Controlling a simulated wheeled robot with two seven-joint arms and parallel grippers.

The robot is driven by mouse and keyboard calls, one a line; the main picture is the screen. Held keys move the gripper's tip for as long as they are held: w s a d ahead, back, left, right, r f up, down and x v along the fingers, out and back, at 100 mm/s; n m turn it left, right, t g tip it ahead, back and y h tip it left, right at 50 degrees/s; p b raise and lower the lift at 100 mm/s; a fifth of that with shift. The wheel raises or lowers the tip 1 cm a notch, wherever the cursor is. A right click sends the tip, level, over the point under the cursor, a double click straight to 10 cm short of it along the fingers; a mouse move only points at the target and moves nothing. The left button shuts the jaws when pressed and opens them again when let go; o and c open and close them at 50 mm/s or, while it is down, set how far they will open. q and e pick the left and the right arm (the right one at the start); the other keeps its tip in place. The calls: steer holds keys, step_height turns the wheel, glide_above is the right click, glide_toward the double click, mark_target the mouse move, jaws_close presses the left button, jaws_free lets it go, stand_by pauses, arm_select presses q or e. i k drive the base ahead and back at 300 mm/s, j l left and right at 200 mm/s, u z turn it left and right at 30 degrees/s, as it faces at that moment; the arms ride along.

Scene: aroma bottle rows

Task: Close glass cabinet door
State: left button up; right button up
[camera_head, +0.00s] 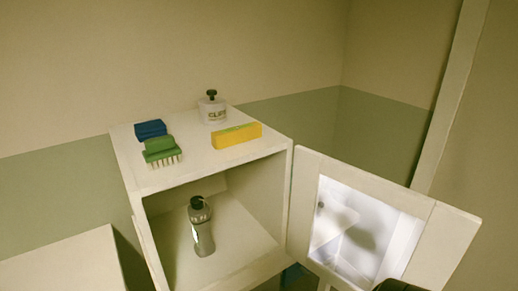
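The white cabinet (277,190) stands open at the front. Its door (304,200), a pale frame around a glass panel (350,240), is hinged on the cabinet's right side and is swung wide open to the right. The panel looks bright, with blurred shapes showing in it. A dark rounded piece (393,286), possibly part of my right arm or gripper, shows at the bottom edge in front of the door's lower part. Its fingers are out of frame, and I cannot tell if it touches the door. My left gripper is not in view.
A dark pump bottle (201,228) stands inside the cabinet. A pale surface (65,265) is at lower left.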

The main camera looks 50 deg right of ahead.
mark_target(448, 232)
steer(key=k+l+u, duration=0.1)
steer(key=l, duration=0.3)
steer(key=k+l, duration=0.2)
steer(key=l, duration=0.25)
steer(key=k+l+u, duration=0.15)
steer(key=l, duration=0.25)
steer(key=k+l, duration=0.15)
steer(key=l, duration=0.25)
steer(key=k+l+u, duration=0.1)
steer(key=l, duration=0.35)
steer(key=k+l+u, duration=0.1)
steer(key=l, duration=0.35)
steer(key=k+l+u, duration=0.1)
steer(key=l, duration=0.3)
